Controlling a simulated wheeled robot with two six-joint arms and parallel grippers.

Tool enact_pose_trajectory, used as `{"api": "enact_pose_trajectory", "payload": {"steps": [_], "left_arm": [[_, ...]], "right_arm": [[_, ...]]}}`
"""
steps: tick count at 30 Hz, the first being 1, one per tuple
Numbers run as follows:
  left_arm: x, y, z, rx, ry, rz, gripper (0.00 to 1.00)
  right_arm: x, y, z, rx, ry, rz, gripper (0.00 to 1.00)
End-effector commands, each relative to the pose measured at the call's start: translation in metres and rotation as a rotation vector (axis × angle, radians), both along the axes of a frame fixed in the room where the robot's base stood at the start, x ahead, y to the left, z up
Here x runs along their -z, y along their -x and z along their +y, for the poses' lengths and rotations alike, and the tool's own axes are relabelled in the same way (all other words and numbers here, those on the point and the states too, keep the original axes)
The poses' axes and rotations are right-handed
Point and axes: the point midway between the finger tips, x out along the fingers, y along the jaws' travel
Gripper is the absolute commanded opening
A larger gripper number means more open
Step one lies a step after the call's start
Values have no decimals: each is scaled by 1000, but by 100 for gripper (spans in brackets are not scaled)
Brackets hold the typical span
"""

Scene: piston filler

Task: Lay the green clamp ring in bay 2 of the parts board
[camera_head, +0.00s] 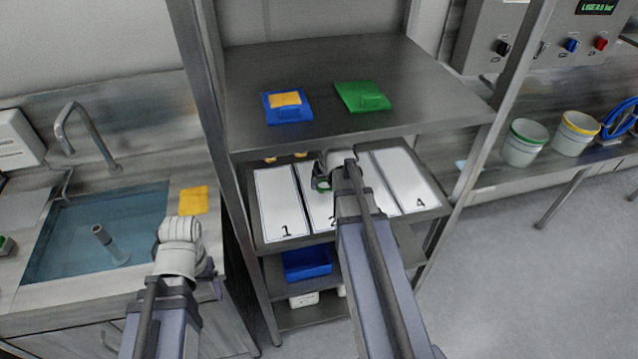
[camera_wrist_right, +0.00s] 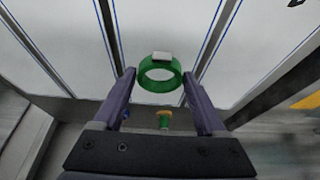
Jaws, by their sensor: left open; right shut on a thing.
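The green clamp ring (camera_wrist_right: 160,78), with a pale block on its rim, is held between the fingertips of my right gripper (camera_wrist_right: 160,80). In the head view a bit of the green ring (camera_head: 319,184) shows beside my right gripper (camera_head: 328,176), over the bay 2 area of the parts board (camera_head: 262,241). Bay 2 (camera_head: 313,206) is a white panel partly covered by my right arm. I cannot tell whether the ring touches the panel. My left gripper (camera_head: 180,230) is open, near the sink's right edge, away from the board.
Bay 1 (camera_head: 283,210) and bay 4 (camera_head: 407,180) look empty; bay 3 is mostly hidden. The shelf above (camera_head: 320,110) carries a blue piece (camera_head: 287,115) and a green piece (camera_head: 364,96). A blue bin (camera_head: 306,262) sits below. A yellow cloth (camera_head: 193,200) lies beside the sink (camera_head: 75,250).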

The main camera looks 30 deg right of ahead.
Motion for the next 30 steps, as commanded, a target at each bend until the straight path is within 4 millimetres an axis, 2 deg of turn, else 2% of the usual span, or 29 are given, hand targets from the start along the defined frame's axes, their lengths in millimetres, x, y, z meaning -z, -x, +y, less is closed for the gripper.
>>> {"api": "enact_pose_trajectory", "payload": {"steps": [7, 11, 15, 18, 30], "left_arm": [[0, 0, 0, 0, 0, 0, 81], [0, 0, 0, 0, 0, 0, 81], [25, 0, 0, 0, 0, 0, 81], [36, 0, 0, 0, 0, 0, 81], [37, 0, 0, 0, 0, 0, 81]], "right_arm": [[0, -7, -4, 1, 0, 0, 15], [0, -18, -10, 2, 0, 0, 15], [25, -13, -13, 4, 1, 0, 15], [36, -11, -15, 4, 1, 0, 15], [37, -11, -16, 4, 1, 0, 15]]}}
